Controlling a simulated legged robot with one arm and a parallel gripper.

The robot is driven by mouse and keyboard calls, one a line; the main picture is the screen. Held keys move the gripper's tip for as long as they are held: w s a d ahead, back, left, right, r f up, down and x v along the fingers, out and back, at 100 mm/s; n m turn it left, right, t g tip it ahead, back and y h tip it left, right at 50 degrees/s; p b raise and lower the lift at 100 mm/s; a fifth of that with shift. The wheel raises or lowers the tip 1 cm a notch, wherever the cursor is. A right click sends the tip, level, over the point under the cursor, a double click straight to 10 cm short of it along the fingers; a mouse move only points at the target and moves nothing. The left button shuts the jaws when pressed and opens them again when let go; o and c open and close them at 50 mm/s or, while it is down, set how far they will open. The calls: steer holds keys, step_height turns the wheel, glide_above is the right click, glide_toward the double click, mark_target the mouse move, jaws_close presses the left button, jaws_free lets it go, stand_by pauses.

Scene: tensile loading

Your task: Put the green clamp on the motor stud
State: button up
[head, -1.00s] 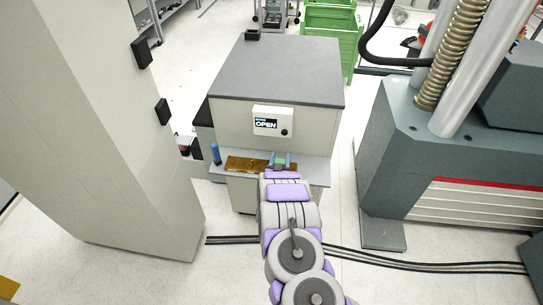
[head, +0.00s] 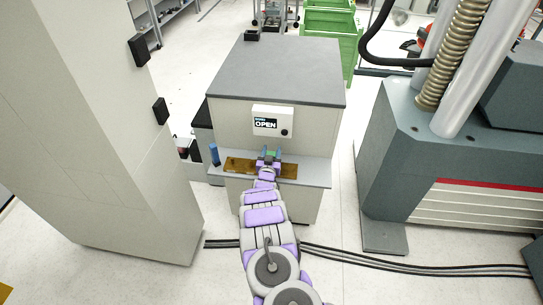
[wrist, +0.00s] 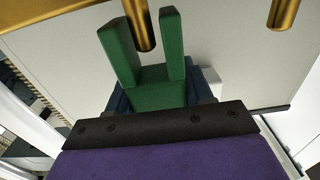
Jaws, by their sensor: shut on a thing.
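The green clamp (wrist: 140,88) is a U-shaped block with two prongs in the wrist view. My gripper (wrist: 160,98) is shut on its base, with the prongs pointing up in the picture. A brass stud (wrist: 145,32) shows between the two prongs, nearer the left one; I cannot tell if it touches them. A second brass stud (wrist: 284,12) is to the right, apart from the clamp. Which stud is the motor stud is unclear.
The cabinet (head: 285,70) carries a display (head: 266,123) reading OPEN just above my gripper. A blue cylinder (head: 214,154) stands at the ledge's left end. A tall pale column (head: 110,130) is on the left, a large grey machine (head: 400,150) on the right. Cables cross the floor.

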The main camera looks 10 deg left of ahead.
steer(key=shift+f, duration=0.55)
steer(key=o, duration=1.1)
steer(key=shift+c, duration=0.2)
steer(key=shift+s, duration=0.1)
steer(key=s+p, duration=0.2)
steer(key=s, duration=1)
steer(key=shift+a, duration=0.2)
steer(key=shift+w, duration=0.1)
